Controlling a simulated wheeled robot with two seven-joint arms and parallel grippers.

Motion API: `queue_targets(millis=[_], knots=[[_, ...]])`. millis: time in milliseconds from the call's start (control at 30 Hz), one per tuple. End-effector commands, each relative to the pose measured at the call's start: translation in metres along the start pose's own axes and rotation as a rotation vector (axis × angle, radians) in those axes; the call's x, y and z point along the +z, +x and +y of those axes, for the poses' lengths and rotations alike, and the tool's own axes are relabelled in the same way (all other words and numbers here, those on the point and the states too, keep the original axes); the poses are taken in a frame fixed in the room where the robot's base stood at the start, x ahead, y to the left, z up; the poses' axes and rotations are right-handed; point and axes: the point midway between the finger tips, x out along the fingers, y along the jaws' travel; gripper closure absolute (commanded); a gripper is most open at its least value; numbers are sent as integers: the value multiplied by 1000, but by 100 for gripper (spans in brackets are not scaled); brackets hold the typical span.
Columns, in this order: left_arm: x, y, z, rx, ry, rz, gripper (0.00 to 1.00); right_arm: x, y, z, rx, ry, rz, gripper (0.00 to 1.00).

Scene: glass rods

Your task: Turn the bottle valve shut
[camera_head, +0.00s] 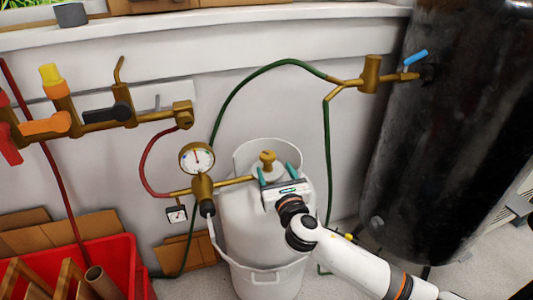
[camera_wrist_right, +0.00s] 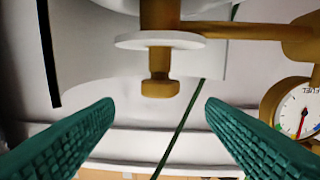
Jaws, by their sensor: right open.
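The white gas bottle (camera_head: 240,215) stands upright by the wall. Its brass valve (camera_head: 267,157) sits on top, with a brass pipe running left to a regulator. My right gripper (camera_head: 277,169) is over the bottle top, its two teal fingers apart, close to the valve. In the right wrist view the valve's brass knob (camera_wrist_right: 158,86) lies between the directions of the two open fingertips (camera_wrist_right: 160,104), a little beyond them. Neither finger appears to touch it, and nothing is held. My left gripper is out of view.
A regulator with a round gauge (camera_head: 197,158) is left of the bottle. A green hose (camera_head: 240,88) arches behind it to a brass fitting (camera_head: 371,75) beside a black tank (camera_head: 440,130). A red crate (camera_head: 120,262) stands at the lower left.

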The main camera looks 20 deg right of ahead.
Motion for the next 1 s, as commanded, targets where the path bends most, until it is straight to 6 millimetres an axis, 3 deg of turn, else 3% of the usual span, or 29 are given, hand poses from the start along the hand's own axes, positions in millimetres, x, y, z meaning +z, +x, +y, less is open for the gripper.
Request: queue_targets(millis=[167,500,900,1000], knots=[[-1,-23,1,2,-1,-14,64,1,38,0,3,3,2,35],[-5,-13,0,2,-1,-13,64,1,90,0,1,5,-1,35],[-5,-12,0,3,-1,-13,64,0,98,0,1,5,-2,35],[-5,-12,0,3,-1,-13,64,0,98,0,1,5,-2,50]])
